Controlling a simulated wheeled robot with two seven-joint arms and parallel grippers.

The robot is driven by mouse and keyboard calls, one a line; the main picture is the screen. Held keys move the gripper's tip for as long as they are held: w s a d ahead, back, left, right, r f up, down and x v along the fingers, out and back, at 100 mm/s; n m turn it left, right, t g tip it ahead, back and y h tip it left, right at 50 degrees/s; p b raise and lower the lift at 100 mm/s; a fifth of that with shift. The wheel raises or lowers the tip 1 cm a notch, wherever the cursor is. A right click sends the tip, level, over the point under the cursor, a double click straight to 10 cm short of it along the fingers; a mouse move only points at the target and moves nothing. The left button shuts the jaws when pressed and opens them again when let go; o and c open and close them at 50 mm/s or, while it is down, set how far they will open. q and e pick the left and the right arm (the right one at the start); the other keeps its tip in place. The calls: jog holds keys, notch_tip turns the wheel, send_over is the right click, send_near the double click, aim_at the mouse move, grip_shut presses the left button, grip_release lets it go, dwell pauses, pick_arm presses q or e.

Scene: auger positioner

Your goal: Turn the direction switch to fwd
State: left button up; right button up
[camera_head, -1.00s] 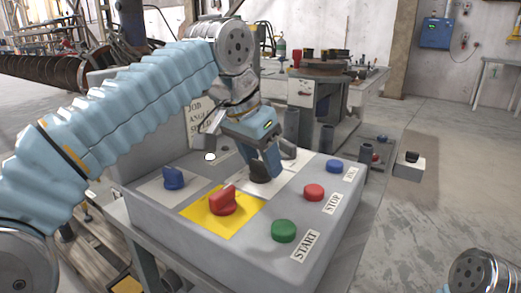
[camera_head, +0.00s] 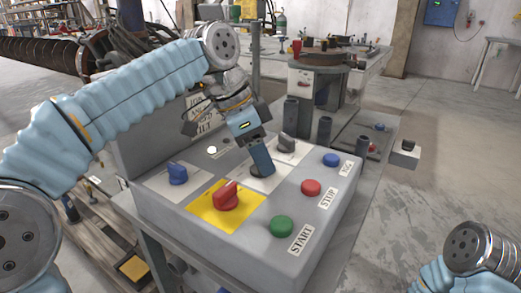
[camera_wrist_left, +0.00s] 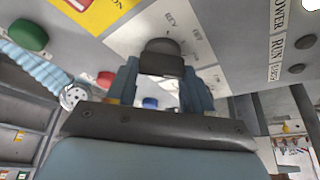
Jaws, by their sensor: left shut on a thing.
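The control box (camera_head: 240,246) carries several knobs and buttons. The direction switch is a dark knob on a white label plate; in the left wrist view the knob (camera_wrist_left: 162,57) sits between my fingers, with REV and OFF printed beside it. My left gripper (camera_head: 262,170) reaches down onto this knob and is shut on it, its fingers hiding most of the knob in the head view. The exact direction of the knob's pointer is hard to tell. My right gripper is out of view; only part of the right arm shows at lower right.
Near the grip are a red knob (camera_head: 226,196) on a yellow plate, a blue knob (camera_head: 177,173), and a grey knob (camera_head: 287,143). Green (camera_head: 281,226), red (camera_head: 311,188) and blue (camera_head: 331,160) buttons line the box's right side.

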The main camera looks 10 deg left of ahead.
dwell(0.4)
pick_arm(q)
jog(key=o, duration=1)
jog(key=shift+o, duration=0.2)
jog(key=v, duration=1.2)
